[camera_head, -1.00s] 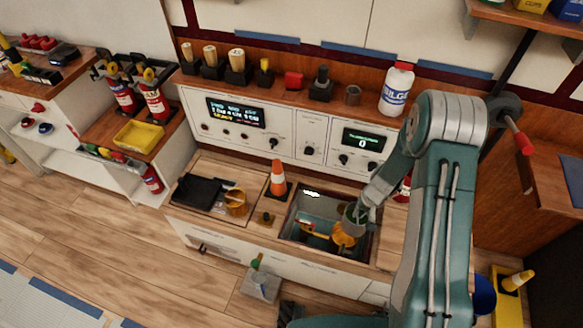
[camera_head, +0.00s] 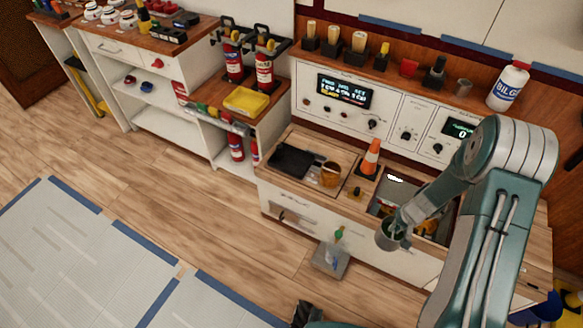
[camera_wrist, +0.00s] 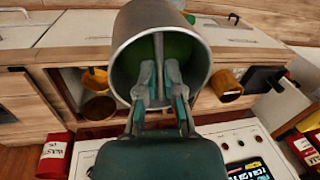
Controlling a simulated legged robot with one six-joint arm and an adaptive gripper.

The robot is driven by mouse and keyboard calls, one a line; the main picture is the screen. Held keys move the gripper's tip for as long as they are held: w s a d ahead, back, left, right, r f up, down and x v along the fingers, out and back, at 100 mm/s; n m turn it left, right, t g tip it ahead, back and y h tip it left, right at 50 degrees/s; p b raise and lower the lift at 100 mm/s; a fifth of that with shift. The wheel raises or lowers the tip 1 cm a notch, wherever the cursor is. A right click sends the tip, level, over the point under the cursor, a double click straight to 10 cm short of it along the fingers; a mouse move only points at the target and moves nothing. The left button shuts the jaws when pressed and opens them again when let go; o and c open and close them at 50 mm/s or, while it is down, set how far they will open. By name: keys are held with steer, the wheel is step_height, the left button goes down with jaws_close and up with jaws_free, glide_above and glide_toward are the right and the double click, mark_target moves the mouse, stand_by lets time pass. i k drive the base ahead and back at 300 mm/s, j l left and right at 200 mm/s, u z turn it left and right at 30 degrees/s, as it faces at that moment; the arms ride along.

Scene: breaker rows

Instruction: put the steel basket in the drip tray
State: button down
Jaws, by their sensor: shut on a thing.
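The steel basket (camera_head: 388,238) is a grey round pot. My gripper (camera_head: 403,226) holds it up in front of the open counter well. In the wrist view the basket (camera_wrist: 198,35) has its open mouth toward the camera. My gripper (camera_wrist: 159,80) is shut on a thin grey bar across that mouth; the basket's inside is partly hidden by the fingers. A shallow yellow tray (camera_head: 246,101), which looks like the drip tray, lies on the low wooden shelf at the left. It looks empty and is well apart from my gripper.
The counter well (camera_head: 440,222) holds yellow-orange items. An orange cone (camera_head: 370,158), an amber mug (camera_head: 330,174) and a black tray (camera_head: 292,161) stand on the counter. Fire extinguishers (camera_head: 264,73) stand behind the yellow tray. A grey block (camera_head: 330,261) lies on the floor.

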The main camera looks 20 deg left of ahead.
mark_target(292, 162)
steer(key=j, duration=0.6)
steer(key=k+j+z, duration=0.1)
steer(key=j, duration=0.55)
steer(key=k+j, duration=0.15)
steer(key=j, duration=0.45)
steer(key=i+j, duration=0.4)
steer(key=i+j+z, duration=0.15)
steer(key=i+j, duration=0.6)
steer(key=j, duration=0.25)
steer(key=z, duration=0.05)
